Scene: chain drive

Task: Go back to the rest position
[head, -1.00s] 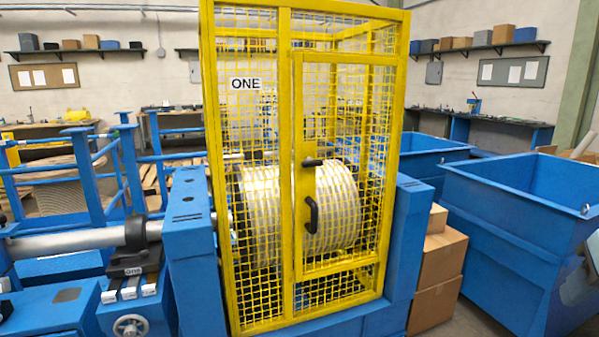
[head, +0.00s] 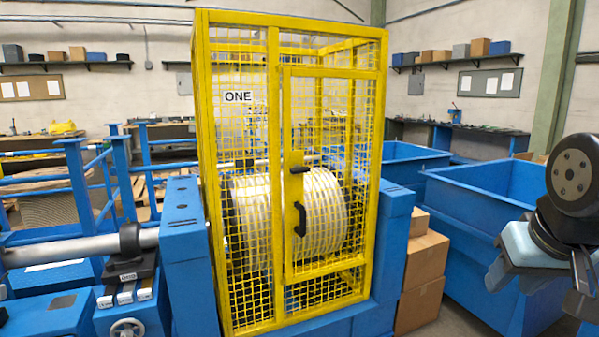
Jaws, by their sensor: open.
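My arm shows at the right edge of the head view, with a round dark joint above and light blue-grey and black parts below. My gripper (head: 579,296) is at its lower end, partly cut off by the frame edge. Its dark fingers look open, and I see nothing held between them. It is in front of the blue bin at right, well apart from the yellow mesh cage (head: 279,180) marked ONE. The cage door (head: 298,220), with black handles, looks closed. A pale ribbed drum (head: 330,215) is behind the mesh.
Blue machine blocks (head: 186,235) flank the cage. A grey shaft (head: 60,251) runs in from the left. Cardboard boxes (head: 420,285) are stacked right of the cage. Large blue bins (head: 480,225) stand at right. Shelves and benches line the back wall.

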